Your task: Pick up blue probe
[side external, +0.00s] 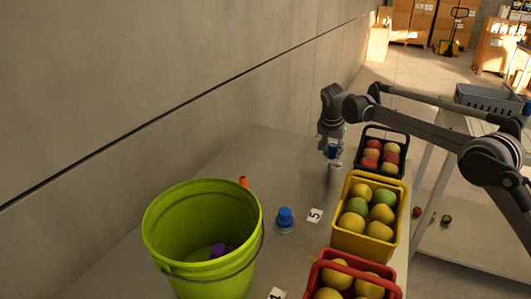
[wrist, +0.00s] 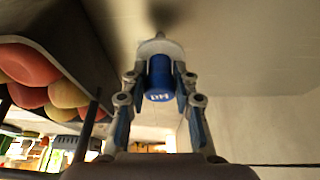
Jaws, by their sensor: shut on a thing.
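My gripper (side external: 331,148) is shut on the blue probe (side external: 332,152) in the side external view, beside the dark crate at the far end of the table. In the wrist view my gripper (wrist: 160,88) has one finger on each side of the probe (wrist: 159,86). The probe is a blue cylinder with white "pH" lettering and a pale collar beyond it. A dark shadow shows on the table past its far end, and the probe seems to be held above the surface. Its lower end is hard to make out.
A dark crate (side external: 368,133) of red fruit, a yellow crate (side external: 346,244) and a red crate (side external: 316,272) line the table's right side. A green bucket (side external: 160,245) with a purple item inside stands front left. A blue-topped object (side external: 285,216) stands between, near a "5" card (side external: 315,215).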

